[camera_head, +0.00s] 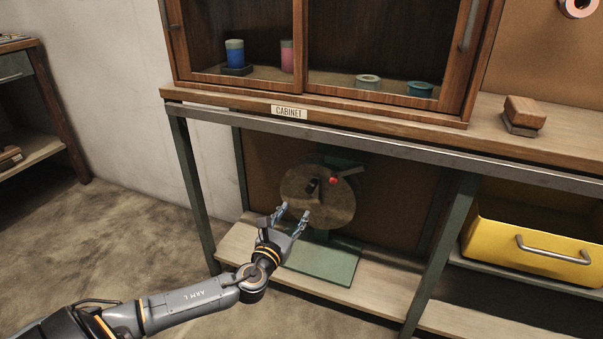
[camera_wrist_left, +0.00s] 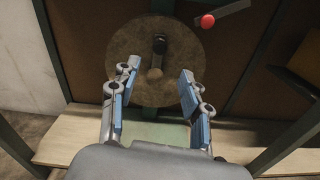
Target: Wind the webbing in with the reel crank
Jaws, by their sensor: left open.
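The reel (camera_head: 318,207), a round brown-grey disc on a green stand (camera_head: 322,262), stands on the lower shelf under the cabinet bench. A dark knob (camera_head: 312,185) sticks out from the disc. A red ball (camera_head: 333,180) on a grey lever shows at its upper right. My left gripper (camera_head: 293,214) is open and empty, in front of the disc's lower left. In the left wrist view the disc (camera_wrist_left: 157,88) lies beyond the open fingers (camera_wrist_left: 156,94), with the knob (camera_wrist_left: 159,45) and red ball (camera_wrist_left: 207,21) above them. I cannot make out the webbing. My right gripper is not in view.
The bench edge (camera_head: 390,149) runs above the reel, with green legs (camera_head: 192,190) on either side. A yellow drawer (camera_head: 530,240) is at the right. A glass-fronted cabinet (camera_head: 320,92) holds spools. Open floor (camera_head: 110,235) lies at left.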

